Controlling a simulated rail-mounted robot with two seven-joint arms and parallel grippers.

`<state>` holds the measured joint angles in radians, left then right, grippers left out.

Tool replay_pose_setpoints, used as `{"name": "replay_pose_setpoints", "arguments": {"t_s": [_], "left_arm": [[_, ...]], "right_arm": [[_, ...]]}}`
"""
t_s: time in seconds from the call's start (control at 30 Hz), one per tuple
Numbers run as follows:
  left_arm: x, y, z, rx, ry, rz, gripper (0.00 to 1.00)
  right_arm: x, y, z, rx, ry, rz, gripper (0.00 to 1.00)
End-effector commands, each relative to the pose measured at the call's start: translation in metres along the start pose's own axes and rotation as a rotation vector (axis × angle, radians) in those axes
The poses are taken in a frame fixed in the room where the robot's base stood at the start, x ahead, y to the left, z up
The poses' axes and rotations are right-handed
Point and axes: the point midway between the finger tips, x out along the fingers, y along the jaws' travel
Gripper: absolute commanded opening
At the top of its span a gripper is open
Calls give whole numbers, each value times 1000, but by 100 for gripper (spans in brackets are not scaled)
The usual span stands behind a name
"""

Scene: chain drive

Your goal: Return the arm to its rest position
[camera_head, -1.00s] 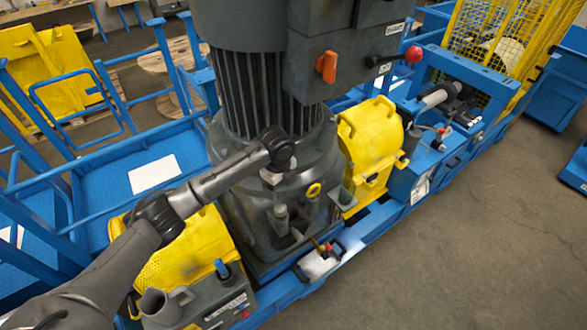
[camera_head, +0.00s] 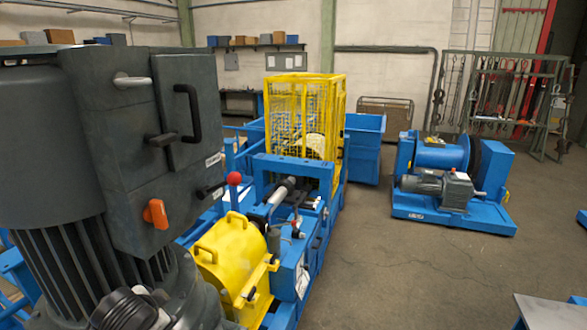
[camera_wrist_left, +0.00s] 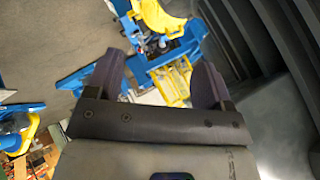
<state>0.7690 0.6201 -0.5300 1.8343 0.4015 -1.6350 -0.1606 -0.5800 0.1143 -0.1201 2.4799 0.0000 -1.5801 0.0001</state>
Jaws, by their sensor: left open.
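My left gripper (camera_wrist_left: 156,75) shows in the left wrist view with its two fingers apart and nothing between them. Dark ribbed metal fills the right side of that view, close to the right finger. In the head view only a dark rounded piece of an arm shows at the bottom left, in front of the big grey motor (camera_head: 60,160); no gripper shows there. My right gripper is in neither view.
A yellow cover (camera_head: 232,252), a red-knobbed lever (camera_head: 234,180) and a blue frame (camera_head: 292,170) stand beside the motor. A yellow mesh cage (camera_head: 300,110) is behind. A blue winch unit (camera_head: 450,185) stands right; open floor (camera_head: 390,260) lies between.

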Motion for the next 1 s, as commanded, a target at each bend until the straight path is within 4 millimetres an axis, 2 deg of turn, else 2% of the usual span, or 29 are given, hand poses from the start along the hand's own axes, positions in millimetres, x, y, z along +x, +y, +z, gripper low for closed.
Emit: {"name": "replay_pose_setpoints", "arguments": {"t_s": [0.07,0.17,0.27,0.37,0.57,0.8,1.0], "left_arm": [[-24,13,-13,-68,95,-42,75],[-49,34,-16,-157,194,-72,75],[-69,58,-7,-227,259,-78,75],[-83,84,13,-281,286,-65,75],[-101,143,76,-403,230,17,75],[-106,228,164,-510,12,185,75],[-119,290,224,-538,-168,297,75]], "right_arm": [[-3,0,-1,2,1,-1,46],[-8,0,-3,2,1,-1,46],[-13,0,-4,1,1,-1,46],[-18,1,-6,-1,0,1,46],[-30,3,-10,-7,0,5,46],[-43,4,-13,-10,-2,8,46],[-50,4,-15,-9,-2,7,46]]}}
